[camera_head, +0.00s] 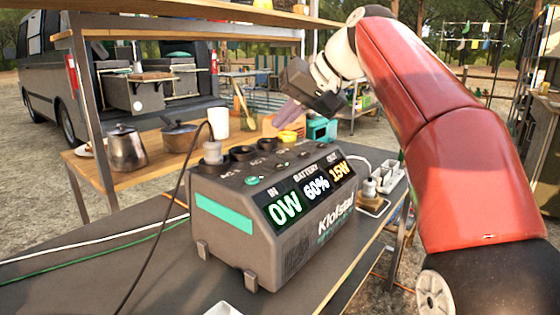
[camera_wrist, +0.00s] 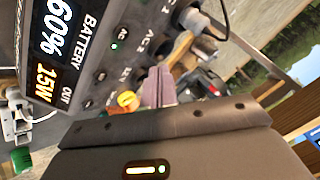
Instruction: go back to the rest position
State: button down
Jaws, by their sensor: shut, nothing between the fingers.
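My gripper (camera_head: 288,113) is at the end of my red arm, in the air behind and above the top of the grey power station (camera_head: 225,240) in the head view. Its fingers are together with nothing between them. The fingertips (camera_wrist: 158,84) also show in the wrist view, closed, in front of the power station's panel (camera_wrist: 122,45). The station's display reads IN 0W, BATTERY 60% and OUT 15W. A plug (camera_head: 212,152) with a dark cable stands in a top socket. I cannot tell the exact gap between the fingers and the station.
A wooden table at the back left carries a metal kettle (camera_head: 126,148) and a pot (camera_head: 181,137). A white cup (camera_head: 218,122) and a teal box (camera_head: 321,129) stand behind the station. A shelf edge (camera_head: 180,33) crosses above. The dark bench left of the station is mostly clear except for cables.

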jog(key=s+d+f+m+h, duration=0.1)
jog(key=s+d+f+h, duration=0.3)
jog(key=s+f, duration=0.9)
jog(key=s+d+f+m+h, duration=0.1)
jog(key=s+d+f+h, duration=0.2)
jog(key=s+d+f, duration=0.7)
jog(key=s+f, duration=0.3)
jog(key=f, duration=0.4)
jog(key=shift+d+f+m+t+h, duration=0.3)
jog(key=shift+d+f+t+h, duration=0.05)
jog(key=shift+t+h, duration=0.05)
